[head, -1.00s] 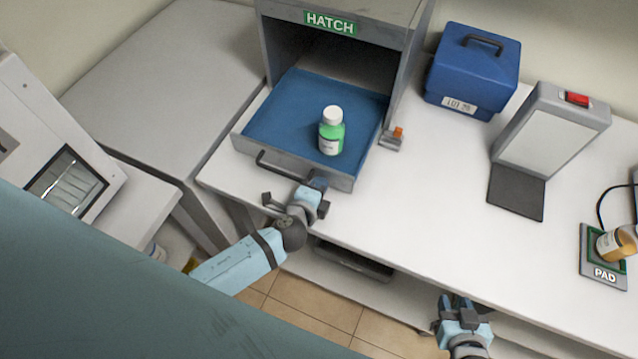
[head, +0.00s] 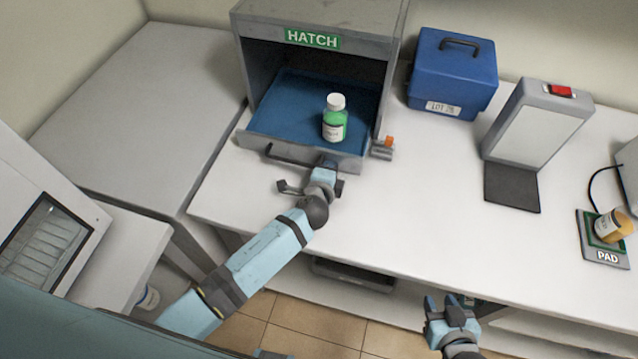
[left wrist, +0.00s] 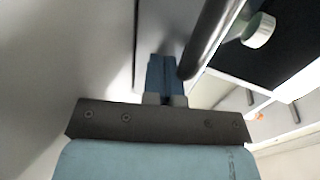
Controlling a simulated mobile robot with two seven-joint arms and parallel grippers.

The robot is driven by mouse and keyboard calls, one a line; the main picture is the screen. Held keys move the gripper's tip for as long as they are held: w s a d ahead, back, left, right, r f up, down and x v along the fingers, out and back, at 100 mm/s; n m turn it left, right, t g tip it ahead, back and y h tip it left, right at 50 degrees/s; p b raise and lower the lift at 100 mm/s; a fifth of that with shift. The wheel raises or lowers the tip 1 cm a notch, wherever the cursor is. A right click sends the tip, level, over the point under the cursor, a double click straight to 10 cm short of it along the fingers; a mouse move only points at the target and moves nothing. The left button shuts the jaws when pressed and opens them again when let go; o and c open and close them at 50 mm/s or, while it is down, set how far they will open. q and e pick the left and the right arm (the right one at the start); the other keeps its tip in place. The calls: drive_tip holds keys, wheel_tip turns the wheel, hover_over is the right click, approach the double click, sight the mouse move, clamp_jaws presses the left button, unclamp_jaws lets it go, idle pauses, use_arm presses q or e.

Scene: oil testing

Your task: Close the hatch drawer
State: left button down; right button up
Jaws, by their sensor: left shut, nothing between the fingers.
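The hatch (head: 312,40) is a grey box with a green HATCH sign, at the back of the white bench. Its blue-lined drawer (head: 285,118) is partly out, with a dark handle (head: 283,156) on its grey front. My right gripper (head: 448,305) is low by the bench's front edge.
A small latch-like piece with an orange top (head: 384,147) sits right of the drawer. A blue case (head: 452,75), a grey stand with a red switch (head: 535,130) and an amber bottle (head: 612,226) on the PAD (head: 607,255) are further right. The bench middle is clear.

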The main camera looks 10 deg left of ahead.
sight(341, 135)
use_arm(q)
drive_tip(key=w, duration=0.3)
drive_tip(key=w+b, duration=0.1)
drive_tip(key=w, duration=0.3)
drive_tip(key=w+b, duration=0.1)
drive_tip(key=w, duration=0.2)
drive_tip(key=shift+w+d, duration=0.25)
drive_tip(key=shift+d, duration=0.05)
drive_tip(key=shift+w+b, duration=0.3)
drive_tip(key=shift+w, duration=0.25)
drive_tip(key=shift+w+r, duration=0.1)
drive_tip(key=shift+r, duration=0.1)
drive_tip(key=shift+a+r, duration=0.1)
drive_tip(key=shift+r, duration=0.05)
